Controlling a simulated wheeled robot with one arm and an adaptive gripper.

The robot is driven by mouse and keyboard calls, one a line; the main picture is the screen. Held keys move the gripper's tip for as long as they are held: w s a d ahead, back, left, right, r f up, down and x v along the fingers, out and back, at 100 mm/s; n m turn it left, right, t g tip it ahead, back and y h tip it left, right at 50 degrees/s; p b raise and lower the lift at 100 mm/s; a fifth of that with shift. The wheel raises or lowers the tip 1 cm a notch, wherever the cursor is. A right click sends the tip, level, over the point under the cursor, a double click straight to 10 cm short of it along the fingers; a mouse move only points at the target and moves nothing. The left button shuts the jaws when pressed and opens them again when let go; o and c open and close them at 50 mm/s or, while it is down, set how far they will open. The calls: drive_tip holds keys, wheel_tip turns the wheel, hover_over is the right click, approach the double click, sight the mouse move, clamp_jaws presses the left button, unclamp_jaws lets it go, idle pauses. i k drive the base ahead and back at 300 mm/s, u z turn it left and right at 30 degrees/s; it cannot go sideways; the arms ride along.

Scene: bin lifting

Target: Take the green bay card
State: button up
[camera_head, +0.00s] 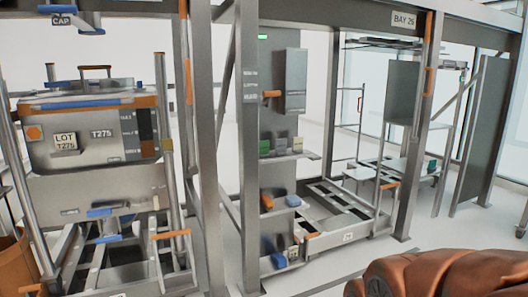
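A small green card (265,147) stands at the left end of a narrow grey shelf (290,156) on the middle post panel. Two greyish cards (281,145) stand to its right on the same shelf. Another small green item (432,166) shows farther back at the right; I cannot tell what it is. The writing on the cards is too small to read. My gripper is not visible. A copper-coloured rounded part fills the lower right corner; I cannot tell which part it is.
A grey bin (100,135) with a T275 label sits in the left frame. A grey box with an orange handle (271,94) is mounted above the card shelf. A BAY 26 sign (404,19) hangs on the top beam. Low rails (335,232) and posts surround the bay; pale floor is open in front.

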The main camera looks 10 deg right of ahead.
sight(263, 145)
drive_tip(key=z, duration=0.1)
drive_tip(key=i, duration=0.55)
drive_tip(key=u, duration=0.5)
drive_tip(key=i, duration=0.9)
drive_tip(key=u, duration=0.75)
